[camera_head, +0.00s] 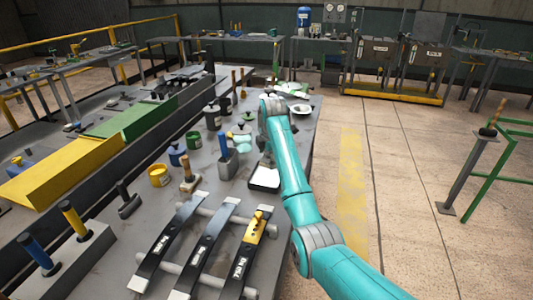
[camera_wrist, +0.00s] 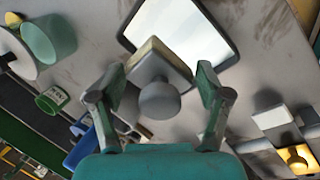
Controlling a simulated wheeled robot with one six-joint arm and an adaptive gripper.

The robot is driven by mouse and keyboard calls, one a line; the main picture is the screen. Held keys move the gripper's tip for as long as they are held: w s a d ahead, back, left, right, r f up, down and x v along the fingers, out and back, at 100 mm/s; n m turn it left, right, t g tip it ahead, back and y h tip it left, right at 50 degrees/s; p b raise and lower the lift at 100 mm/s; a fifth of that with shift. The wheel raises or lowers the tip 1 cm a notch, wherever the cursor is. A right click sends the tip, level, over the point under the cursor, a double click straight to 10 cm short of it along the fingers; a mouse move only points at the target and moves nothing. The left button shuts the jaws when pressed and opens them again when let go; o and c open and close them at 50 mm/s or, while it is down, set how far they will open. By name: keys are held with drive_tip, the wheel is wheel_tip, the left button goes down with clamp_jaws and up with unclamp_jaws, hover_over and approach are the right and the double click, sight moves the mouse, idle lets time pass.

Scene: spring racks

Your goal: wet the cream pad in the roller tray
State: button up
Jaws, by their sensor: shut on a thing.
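The roller tray, white inside with a black rim (camera_head: 264,178), lies on the bench beside my arm. It also shows at the top of the wrist view (camera_wrist: 200,45). The cream pad (camera_wrist: 146,52) is a thin cream layer under a grey block with a round grey knob (camera_wrist: 160,100). My gripper (camera_wrist: 164,80) is shut on this pad piece, a finger on each side. The block overlaps the tray's near edge in the wrist view; I cannot tell whether the pad touches the tray.
A grey pot (camera_head: 228,164) with a blue-handled tool, a green can (camera_head: 193,140), a yellow can (camera_head: 159,177) and a wooden-handled brush (camera_head: 188,176) stand left of the tray. Leaf springs (camera_head: 203,245) lie on the near bench. Open floor is to the right.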

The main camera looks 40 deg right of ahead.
sight(268, 159)
drive_tip(key=shift+f, duration=3.55)
drive_tip(key=shift+s+f, duration=0.1)
drive_tip(key=shift+f, duration=0.2)
drive_tip(key=shift+r, duration=2.3)
drive_tip(key=shift+r, duration=0.1)
drive_tip(key=shift+r, duration=1.85)
